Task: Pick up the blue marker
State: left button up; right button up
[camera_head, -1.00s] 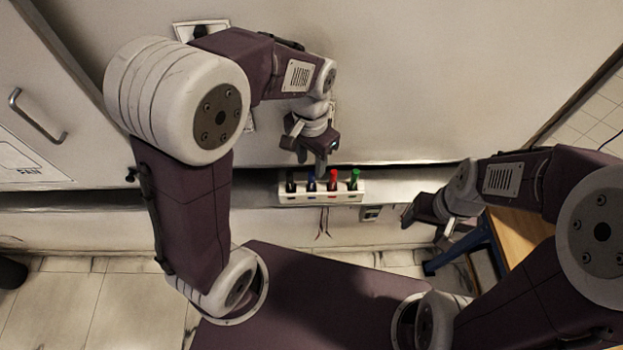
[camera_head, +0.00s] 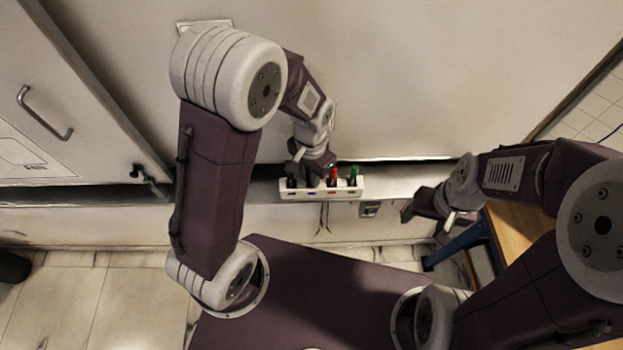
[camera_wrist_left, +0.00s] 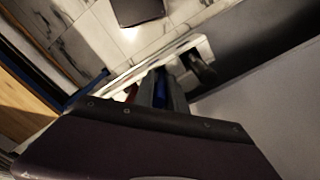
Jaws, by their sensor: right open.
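A white holder (camera_head: 322,195) on the ledge carries a row of markers. In the head view my left gripper (camera_head: 308,174) is over the left half of the holder and largely hides the blue marker. In the left wrist view the blue marker (camera_wrist_left: 161,90) stands between the two fingers of my left gripper (camera_wrist_left: 162,93). The fingers are close on both sides of it; whether they touch it I cannot tell. My right gripper (camera_head: 422,207) is open and empty, to the right of the holder.
A black marker (camera_head: 291,183) is left of my left gripper; a red marker (camera_head: 333,174) and a green marker (camera_head: 354,173) are to its right. A cabinet with a handle (camera_head: 45,114) is at left.

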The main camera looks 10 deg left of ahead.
pick_arm(q)
grip_shut()
jog(key=shift+w, duration=0.1)
jog(key=shift+r, duration=0.1)
jog(key=shift+w+r, duration=0.1)
jog(key=shift+r, duration=0.3)
notch_tip(320, 180, up, 5)
jog(key=shift+r+b, duration=0.2)
jog(key=shift+b, duration=0.55)
jog(key=s+d+b, duration=0.2)
jog(key=s, duration=0.6)
jog(key=s+d+b, duration=0.3)
jog(key=s, duration=0.6)
jog(key=shift+s+r, duration=0.2)
jog(key=shift+r, duration=0.05)
